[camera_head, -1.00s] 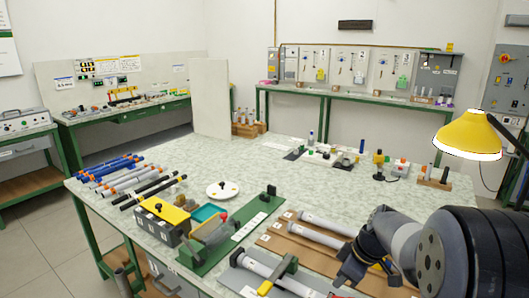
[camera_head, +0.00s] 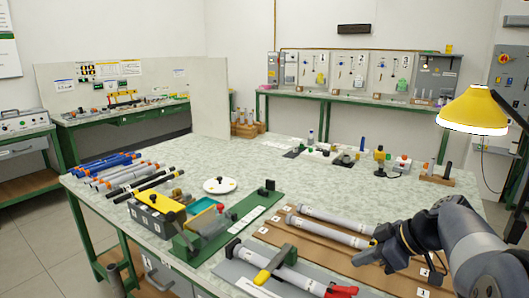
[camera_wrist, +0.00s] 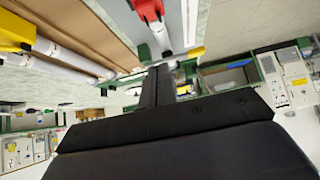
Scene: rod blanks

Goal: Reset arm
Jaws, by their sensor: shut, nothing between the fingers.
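My gripper (camera_head: 368,254) hangs at the right over the front edge of the brown board (camera_head: 275,238). It is shut and empty. In the wrist view its black closed fingers (camera_wrist: 160,85) point up the picture, with nothing held. Two grey rods lie on the brown board: a far rod (camera_head: 335,220) and a near rod (camera_head: 325,233), left of my gripper. Another grey rod (camera_head: 298,279) lies in a grey fixture with a yellow-ended lever (camera_head: 272,268) across it and a red part (camera_head: 341,291) at its right end.
Blue, grey and black rods (camera_head: 115,170) lie at the table's left. A green fixture (camera_head: 225,230), a white disc (camera_head: 219,185) and a dark box with a yellow top (camera_head: 157,212) stand nearby. A yellow lamp (camera_head: 473,108) overhangs the right. The table's middle is clear.

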